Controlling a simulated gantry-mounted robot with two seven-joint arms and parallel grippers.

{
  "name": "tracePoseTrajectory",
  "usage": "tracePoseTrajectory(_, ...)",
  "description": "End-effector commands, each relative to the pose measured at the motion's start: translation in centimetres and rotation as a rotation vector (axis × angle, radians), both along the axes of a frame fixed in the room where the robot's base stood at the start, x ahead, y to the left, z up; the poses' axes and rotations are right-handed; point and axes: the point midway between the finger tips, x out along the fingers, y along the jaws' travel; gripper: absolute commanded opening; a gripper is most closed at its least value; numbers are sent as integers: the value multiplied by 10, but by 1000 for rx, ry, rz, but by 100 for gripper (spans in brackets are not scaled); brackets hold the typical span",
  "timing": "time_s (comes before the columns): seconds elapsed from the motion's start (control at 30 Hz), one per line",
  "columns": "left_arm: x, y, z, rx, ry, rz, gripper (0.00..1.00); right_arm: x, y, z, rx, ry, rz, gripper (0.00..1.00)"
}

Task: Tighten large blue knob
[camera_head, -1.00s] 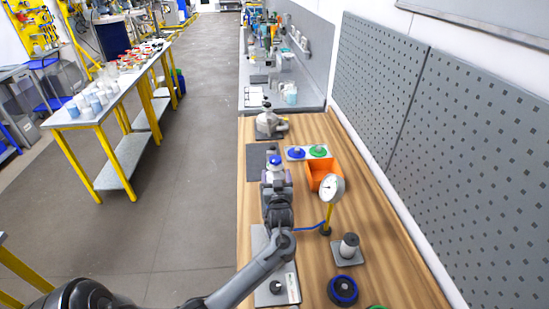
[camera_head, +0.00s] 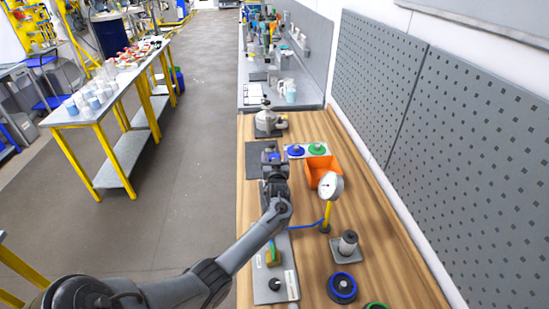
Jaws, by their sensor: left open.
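A blue knob (camera_head: 274,156) shows at the tip of my left gripper (camera_head: 272,160), above a dark mat. The gripper is open and partly hides the knob; I cannot tell whether they touch. Another blue knob (camera_head: 295,151) sits beside a green knob (camera_head: 317,149) on a white plate, just right of the gripper. A dark round piece with a blue ring (camera_head: 342,288) lies near the front of the bench. I cannot tell for sure which is the large blue knob. My right gripper is not in view.
An orange bin (camera_head: 322,170) and a gauge on a yellow stem (camera_head: 330,187) stand right of my arm. A grey cylinder on a plate (camera_head: 348,244) is nearer. A metal kettle-like vessel (camera_head: 268,121) stands beyond the gripper. Pegboard panels line the right wall.

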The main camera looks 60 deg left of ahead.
Motion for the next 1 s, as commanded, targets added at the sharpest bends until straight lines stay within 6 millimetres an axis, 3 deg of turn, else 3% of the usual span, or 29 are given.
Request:
tracePoseTrajectory(0.3, 1, 1, 0, 0, 0, 0, 76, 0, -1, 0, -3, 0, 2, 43)
tracePoseTrajectory(0.63, 1, 1, 0, 0, 0, 0, 26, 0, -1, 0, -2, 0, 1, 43)
tracePoseTrajectory(1.0, 0, 1, 1, 1, 3, -63, 26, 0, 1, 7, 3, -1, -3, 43)
